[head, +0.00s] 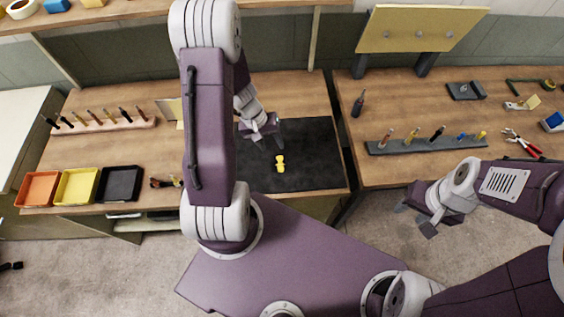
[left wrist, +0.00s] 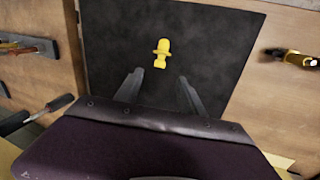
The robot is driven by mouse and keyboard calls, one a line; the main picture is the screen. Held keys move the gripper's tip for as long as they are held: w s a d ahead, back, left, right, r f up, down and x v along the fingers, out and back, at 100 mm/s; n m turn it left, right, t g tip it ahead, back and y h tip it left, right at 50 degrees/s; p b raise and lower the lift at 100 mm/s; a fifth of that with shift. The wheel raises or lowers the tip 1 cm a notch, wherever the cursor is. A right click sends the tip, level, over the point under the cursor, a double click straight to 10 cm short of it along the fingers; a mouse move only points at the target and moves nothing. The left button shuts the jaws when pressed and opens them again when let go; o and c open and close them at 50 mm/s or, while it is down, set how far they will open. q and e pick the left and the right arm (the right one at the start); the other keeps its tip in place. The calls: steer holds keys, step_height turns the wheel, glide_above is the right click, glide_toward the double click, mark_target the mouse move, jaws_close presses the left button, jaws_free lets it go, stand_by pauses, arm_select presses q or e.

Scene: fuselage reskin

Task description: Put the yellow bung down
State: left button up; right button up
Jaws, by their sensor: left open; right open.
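The yellow bung (head: 280,163) lies on the black mat (head: 310,150) in the head view. It also shows in the left wrist view (left wrist: 161,54), on the mat just beyond my left fingertips. My left gripper (head: 267,137) is open and empty above the mat, apart from the bung; its two fingers show spread in the left wrist view (left wrist: 158,80). My right gripper (head: 418,219) is open and empty, out in front of the right bench's edge over the floor.
Orange, yellow and black trays (head: 76,186) stand at the left bench's front. A rack of tools (head: 100,125) lies behind them. A grey tool rack (head: 425,146), dark bottle (head: 358,103) and red-handled pliers (head: 522,143) are on the right bench. The mat is otherwise clear.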

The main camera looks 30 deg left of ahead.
mark_target(280, 164)
arm_select(q)
steer(key=x, duration=0.3)
steer(key=shift+w+a+f+b, duration=0.1)
steer(key=shift+a+f+b, duration=0.1)
steer(key=shift+b, duration=0.1)
steer(key=shift+w+f, duration=0.2)
steer(key=shift+f, duration=0.15)
steer(key=x, duration=0.2)
steer(key=b+x, duration=0.1)
steer(key=x, duration=0.1)
steer(key=shift+s+d, duration=0.1)
steer(key=shift+d, duration=0.2)
steer(key=shift+f, duration=0.35)
steer(key=shift+w+f, duration=0.15)
steer(key=shift+w, duration=0.15)
steer(key=shift+s, duration=0.1)
jaws_close()
